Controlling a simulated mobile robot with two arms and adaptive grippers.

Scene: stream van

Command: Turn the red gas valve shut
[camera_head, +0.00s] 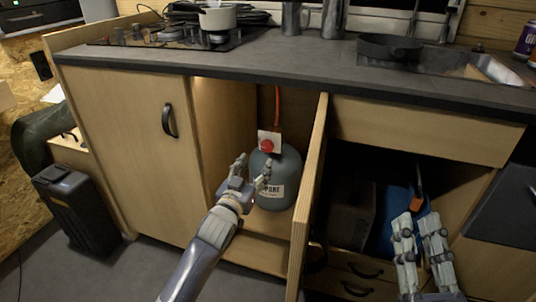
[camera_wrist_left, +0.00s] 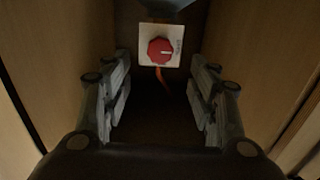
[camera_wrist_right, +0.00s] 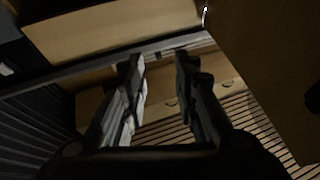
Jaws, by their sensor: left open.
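The red gas valve (camera_head: 267,146) is a round knob on a white square plate (camera_head: 276,137), above a grey gas bottle (camera_head: 275,180) inside the open cupboard. In the left wrist view the red valve (camera_wrist_left: 160,50) sits ahead, between and beyond the fingertips, with a pale mark on its right side. My left gripper (camera_head: 254,166) is open inside the cupboard, in front of the bottle and below the valve, not touching the valve. My right gripper (camera_head: 416,222) is at the lower right, fingers apart and empty; it also shows in the right wrist view (camera_wrist_right: 160,65).
The open cupboard door (camera_head: 308,200) stands right of my left arm, and a closed door (camera_head: 150,150) is on the left. A dark countertop (camera_head: 300,62) runs above. A red hose (camera_head: 277,105) rises above the valve. An open compartment with a blue object (camera_head: 392,222) lies behind my right gripper.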

